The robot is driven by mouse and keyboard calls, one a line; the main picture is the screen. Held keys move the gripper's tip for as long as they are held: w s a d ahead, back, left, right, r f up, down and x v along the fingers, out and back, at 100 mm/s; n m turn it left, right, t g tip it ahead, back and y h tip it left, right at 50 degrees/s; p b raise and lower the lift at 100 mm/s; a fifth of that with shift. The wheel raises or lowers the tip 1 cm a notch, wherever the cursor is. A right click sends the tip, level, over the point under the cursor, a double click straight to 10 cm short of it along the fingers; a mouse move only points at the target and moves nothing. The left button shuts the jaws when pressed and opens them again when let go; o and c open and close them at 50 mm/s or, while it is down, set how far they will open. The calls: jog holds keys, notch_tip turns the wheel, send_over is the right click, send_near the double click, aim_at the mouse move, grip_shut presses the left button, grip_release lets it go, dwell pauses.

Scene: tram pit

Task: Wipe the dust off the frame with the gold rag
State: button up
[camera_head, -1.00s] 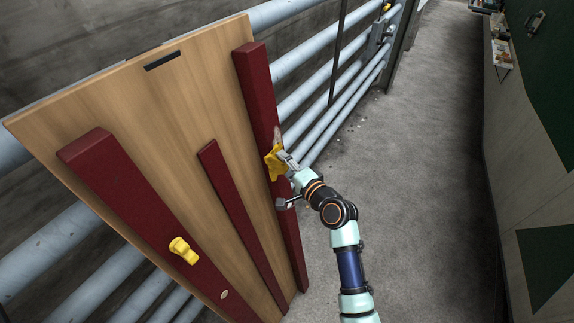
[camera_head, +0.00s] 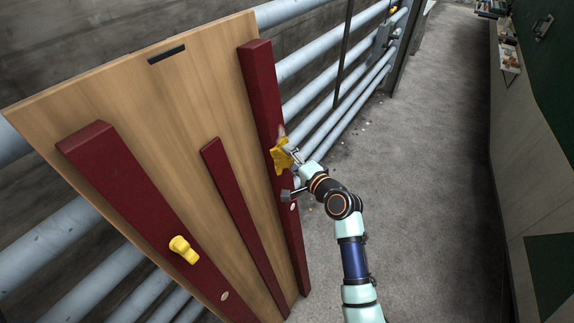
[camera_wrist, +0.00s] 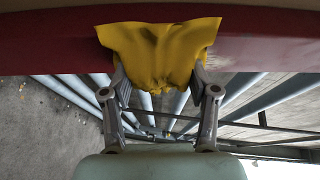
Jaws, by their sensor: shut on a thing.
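The frame shows as dark red bars on a wooden panel (camera_head: 190,90): a left bar (camera_head: 110,165), a short middle bar (camera_head: 235,205) and a right bar (camera_head: 262,90). My gripper (camera_head: 290,153) is shut on the gold rag (camera_head: 281,157) at the right bar, about midway along it. In the wrist view the rag (camera_wrist: 160,50) hangs bunched between the two fingers and overlaps the red bar (camera_wrist: 45,45); whether it presses on the bar is hard to tell. A small brownish patch, perhaps dust (camera_head: 281,131), shows on the right bar just above the rag.
A yellow handle (camera_head: 184,250) sticks out from the left bar. A black slot (camera_head: 166,54) is near the panel's top. Grey-blue pipes (camera_head: 310,60) run behind the panel. The concrete floor (camera_head: 425,170) to the right is clear, up to a wall with green panels (camera_head: 548,90).

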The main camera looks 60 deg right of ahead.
jog(key=shift+s+d, duration=0.1)
jog(key=shift+d, duration=0.45)
jog(key=shift+d+f+b, duration=0.15)
jog(key=shift+d+b, duration=0.05)
jog(key=shift+b, duration=0.15)
jog(key=d+r, duration=0.2)
jog(key=d, duration=0.1)
jog(key=shift+r, duration=0.35)
